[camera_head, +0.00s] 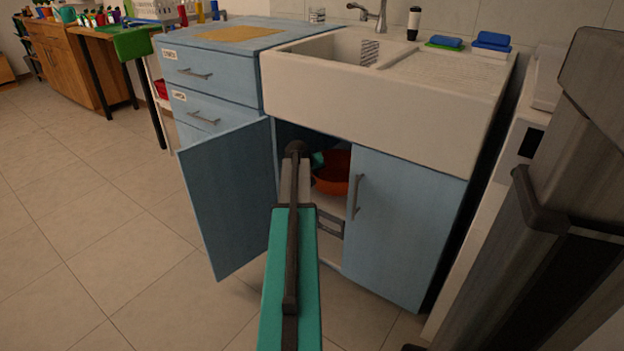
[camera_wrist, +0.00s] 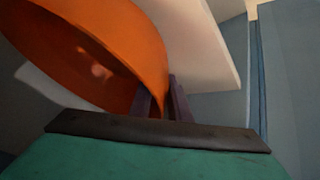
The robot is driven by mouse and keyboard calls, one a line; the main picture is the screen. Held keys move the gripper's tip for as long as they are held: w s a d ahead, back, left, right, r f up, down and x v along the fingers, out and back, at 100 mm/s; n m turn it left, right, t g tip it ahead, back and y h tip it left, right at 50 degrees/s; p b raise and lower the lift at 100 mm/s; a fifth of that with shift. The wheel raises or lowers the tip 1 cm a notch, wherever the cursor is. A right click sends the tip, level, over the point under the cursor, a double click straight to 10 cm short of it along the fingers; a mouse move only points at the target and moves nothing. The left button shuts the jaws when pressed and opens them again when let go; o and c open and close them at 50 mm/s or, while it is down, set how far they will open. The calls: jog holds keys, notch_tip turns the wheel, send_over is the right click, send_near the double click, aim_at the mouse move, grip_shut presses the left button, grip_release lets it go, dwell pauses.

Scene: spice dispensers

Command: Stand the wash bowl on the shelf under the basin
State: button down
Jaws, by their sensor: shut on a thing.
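The orange wash bowl (camera_head: 331,180) is inside the cupboard under the white basin (camera_head: 372,98), seen through the open left doorway. In the wrist view the bowl (camera_wrist: 100,45) fills the upper left, and it looks tilted. My gripper (camera_wrist: 165,100) is shut on the bowl's rim, with its dark fingers on either side of the wall. In the head view my gripper (camera_head: 318,160) is largely hidden behind my arm and the cupboard front. A pale panel (camera_wrist: 195,40), perhaps the shelf, shows beside the bowl. I cannot tell whether the bowl touches it.
The left cupboard door (camera_head: 228,198) stands open toward the floor. The right door (camera_head: 405,225) is shut and bounds the opening on the right. A tap (camera_head: 376,15), sponges (camera_head: 490,42) and a bottle (camera_head: 414,22) are on the basin top. The floor on the left is clear.

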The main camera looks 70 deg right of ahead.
jog(key=shift+f, duration=0.1)
dwell(0.3)
jog(key=c, duration=1.7)
grip_release()
jog(key=shift+o, duration=0.2)
jog(key=p+v, duration=0.4)
jog(key=v, duration=0.8)
